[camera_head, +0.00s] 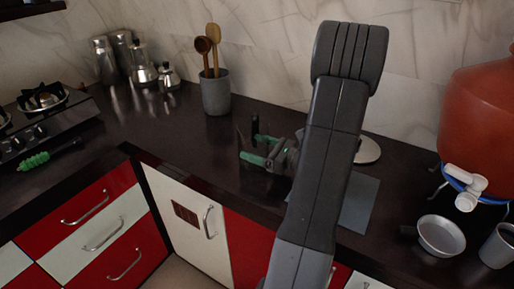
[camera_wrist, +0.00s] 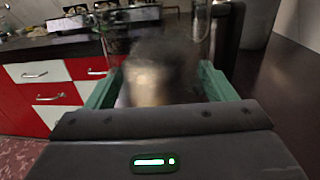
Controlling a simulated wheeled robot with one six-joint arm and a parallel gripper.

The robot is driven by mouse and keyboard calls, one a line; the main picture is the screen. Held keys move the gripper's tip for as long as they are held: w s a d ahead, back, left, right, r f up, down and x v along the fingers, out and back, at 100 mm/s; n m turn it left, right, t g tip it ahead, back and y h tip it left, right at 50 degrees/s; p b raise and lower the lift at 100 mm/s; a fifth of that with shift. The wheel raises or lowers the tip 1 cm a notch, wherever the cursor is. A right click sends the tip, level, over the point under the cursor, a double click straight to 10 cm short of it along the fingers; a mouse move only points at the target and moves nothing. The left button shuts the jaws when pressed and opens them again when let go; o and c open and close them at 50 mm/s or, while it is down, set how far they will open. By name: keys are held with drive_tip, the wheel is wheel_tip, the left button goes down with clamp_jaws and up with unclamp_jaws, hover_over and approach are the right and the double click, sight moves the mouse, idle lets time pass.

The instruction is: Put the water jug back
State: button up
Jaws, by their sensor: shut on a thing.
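My gripper (camera_head: 258,150) is low over the dark counter in the head view, left of my arm, with green fingers. In the wrist view, its two fingers (camera_wrist: 158,88) stand apart on either side of a dark, see-through vessel, which I take to be the water jug (camera_wrist: 165,62). The fingers are shut on it. The jug is blurred, with a pale beige patch in its middle. In the head view the jug is hard to make out between the fingers. I cannot tell whether its base touches the counter.
A red water dispenser (camera_head: 484,115) with a white tap stands at the right. Below it are a metal pan (camera_head: 441,236) and a mug (camera_head: 498,246). A grey mat (camera_head: 361,206) lies behind my arm. A utensil crock (camera_head: 216,94) stands against the wall.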

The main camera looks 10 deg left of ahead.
drive_tip(key=shift+f+b, duration=0.35)
drive_tip(key=shift+f, duration=0.3)
idle(1.1)
drive_tip(key=o, duration=1.6)
drive_tip(key=shift+c, duration=0.2)
drive_tip(key=shift+d, duration=0.1)
drive_tip(key=shift+p+v, duration=0.35)
drive_tip(key=shift+v, duration=3.55)
drive_tip(key=shift+d, duration=0.15)
drive_tip(key=v, duration=1.3)
drive_tip(key=shift+d, duration=0.25)
drive_tip(key=x, duration=1.4)
drive_tip(key=shift+a, duration=0.1)
